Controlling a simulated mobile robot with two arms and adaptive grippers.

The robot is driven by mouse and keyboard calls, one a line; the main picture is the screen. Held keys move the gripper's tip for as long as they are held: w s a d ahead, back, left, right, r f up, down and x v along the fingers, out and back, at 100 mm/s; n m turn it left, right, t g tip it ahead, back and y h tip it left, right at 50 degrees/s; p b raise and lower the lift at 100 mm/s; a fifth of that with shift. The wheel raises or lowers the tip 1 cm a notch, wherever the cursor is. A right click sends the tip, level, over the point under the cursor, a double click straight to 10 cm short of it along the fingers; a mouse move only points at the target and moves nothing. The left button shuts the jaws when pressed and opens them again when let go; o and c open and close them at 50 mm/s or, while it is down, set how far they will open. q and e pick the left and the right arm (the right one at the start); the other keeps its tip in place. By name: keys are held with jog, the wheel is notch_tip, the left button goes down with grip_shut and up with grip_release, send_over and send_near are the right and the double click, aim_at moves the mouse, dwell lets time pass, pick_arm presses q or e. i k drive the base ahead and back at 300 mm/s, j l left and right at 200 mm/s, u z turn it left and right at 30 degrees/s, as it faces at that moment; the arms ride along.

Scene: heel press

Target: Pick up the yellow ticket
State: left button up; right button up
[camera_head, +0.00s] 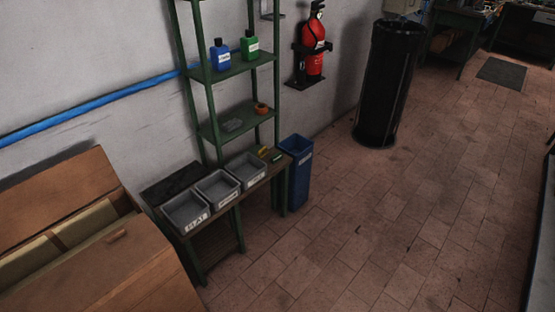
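A small yellow item (262,150), possibly the yellow ticket, lies at the right end of the low green bench (222,211). It is behind and right of the rightmost grey bin, and too small to make out clearly. Neither of my grippers is in view.
Several labelled grey bins (186,211) stand on the bench. A green shelf rack (236,71) rises behind it with blue and green bottles. A blue bin (298,172) stands at the bench's right end. A wooden crate (118,280) is at left. The tiled floor (365,235) is clear.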

aim_at(262, 151)
jog(key=i+l+z, duration=0.15)
jog(key=z, duration=0.3)
jog(key=i+z, duration=0.45)
jog(key=i, duration=2.5)
jog(key=i+u, duration=0.1)
jog(key=i, duration=0.4)
jog(key=i+l+u, duration=0.1)
jog(key=i, duration=0.4)
jog(key=i+l+u, duration=0.1)
jog(key=i, duration=0.45)
jog(key=i+l+u, duration=0.1)
jog(key=i+l, duration=0.2)
jog(key=i, duration=0.2)
jog(key=u, duration=2.65)
jog(key=l, duration=0.1)
